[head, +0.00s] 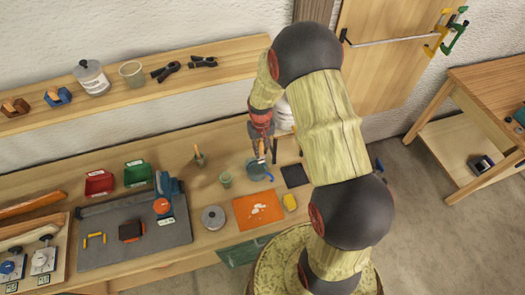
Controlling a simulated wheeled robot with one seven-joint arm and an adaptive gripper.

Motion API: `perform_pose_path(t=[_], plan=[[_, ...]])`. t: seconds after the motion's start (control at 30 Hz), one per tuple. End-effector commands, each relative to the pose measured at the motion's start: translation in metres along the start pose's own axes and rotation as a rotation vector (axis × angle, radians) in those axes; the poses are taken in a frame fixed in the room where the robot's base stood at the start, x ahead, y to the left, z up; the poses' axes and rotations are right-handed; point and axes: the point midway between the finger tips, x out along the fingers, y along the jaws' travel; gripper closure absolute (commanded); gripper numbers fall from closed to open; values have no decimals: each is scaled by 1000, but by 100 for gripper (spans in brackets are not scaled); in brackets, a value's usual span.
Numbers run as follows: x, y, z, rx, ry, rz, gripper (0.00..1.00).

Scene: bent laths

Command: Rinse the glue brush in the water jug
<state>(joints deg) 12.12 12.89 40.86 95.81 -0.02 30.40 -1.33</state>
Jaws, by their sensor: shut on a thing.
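The water jug (254,174), a grey-blue vessel with a blue handle, stands on the workbench right of the middle. My gripper (261,153) is right above the jug, pointing down. It is shut on a slim thing with a light handle, which looks like the glue brush (262,159). The brush's lower end is at the jug's mouth, and I cannot tell how deep it reaches inside. My arm covers part of the bench to the right of the jug.
A green cup (225,180) stands close left of the jug, and a small pot with a wooden-handled tool (199,157) behind it. A round tin (213,217), an orange mat (258,210) and a yellow sponge (290,202) lie in front. A dark pad (294,176) is at right.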

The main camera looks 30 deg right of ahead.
Motion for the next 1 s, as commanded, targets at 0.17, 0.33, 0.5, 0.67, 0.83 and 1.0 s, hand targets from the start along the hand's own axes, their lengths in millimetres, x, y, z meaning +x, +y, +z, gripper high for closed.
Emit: perform_pose_path(t=[0.17,0.33,0.5,0.67,0.83,1.0], plan=[[3,0,-1,12,-1,0,100],[13,0,-1,12,-1,0,100],[27,0,0,12,-3,0,100],[42,0,-1,12,-2,0,100],[57,0,-1,12,-1,0,100],[73,0,-1,12,-2,0,100]])
